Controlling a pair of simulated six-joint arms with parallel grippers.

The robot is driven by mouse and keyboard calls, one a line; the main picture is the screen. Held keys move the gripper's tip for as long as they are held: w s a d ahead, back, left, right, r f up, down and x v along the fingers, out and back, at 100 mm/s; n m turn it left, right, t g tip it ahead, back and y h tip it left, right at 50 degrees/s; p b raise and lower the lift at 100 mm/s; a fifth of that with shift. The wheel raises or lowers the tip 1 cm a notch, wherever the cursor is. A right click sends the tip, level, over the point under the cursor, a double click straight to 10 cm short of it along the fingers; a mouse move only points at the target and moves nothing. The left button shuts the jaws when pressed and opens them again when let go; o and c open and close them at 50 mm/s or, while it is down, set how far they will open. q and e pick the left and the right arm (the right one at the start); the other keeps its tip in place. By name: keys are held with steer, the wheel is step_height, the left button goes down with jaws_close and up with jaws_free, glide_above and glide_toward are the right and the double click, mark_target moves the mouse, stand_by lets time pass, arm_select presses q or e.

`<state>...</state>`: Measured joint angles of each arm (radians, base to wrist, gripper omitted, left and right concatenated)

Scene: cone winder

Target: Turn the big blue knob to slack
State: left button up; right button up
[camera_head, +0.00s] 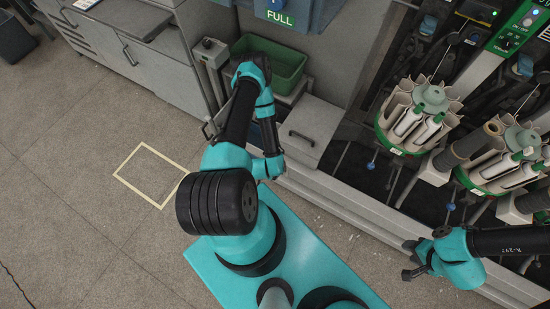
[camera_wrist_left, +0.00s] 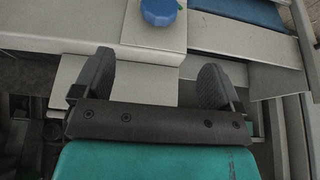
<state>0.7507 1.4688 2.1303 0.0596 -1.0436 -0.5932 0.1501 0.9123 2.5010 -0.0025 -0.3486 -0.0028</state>
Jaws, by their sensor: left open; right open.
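A blue lobed knob (camera_wrist_left: 160,12) sits on a pale grey panel at the top of the left wrist view, cut off by the frame edge. Its setting cannot be read. My left gripper (camera_wrist_left: 156,85) is open and empty, its two dark fingers apart, with the knob beyond and between them in the picture. No contact with the knob shows. In the head view the left fingers are hidden by my own arm. My right gripper (camera_head: 411,259) is open and empty near the machine's lower front edge.
A green bin (camera_head: 270,62) stands beside my left arm, below a panel labelled FULL (camera_head: 279,18). Creel units with pale cones (camera_head: 408,118) stand at the right. Small blue knobs (camera_head: 371,165) show below them. Open floor (camera_head: 80,190) lies at the left.

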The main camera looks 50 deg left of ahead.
arm_select(q)
steer(key=x, duration=1.7)
steer(key=shift+w, duration=0.1)
steer(key=shift+c, duration=0.4)
steer(key=c, duration=0.8)
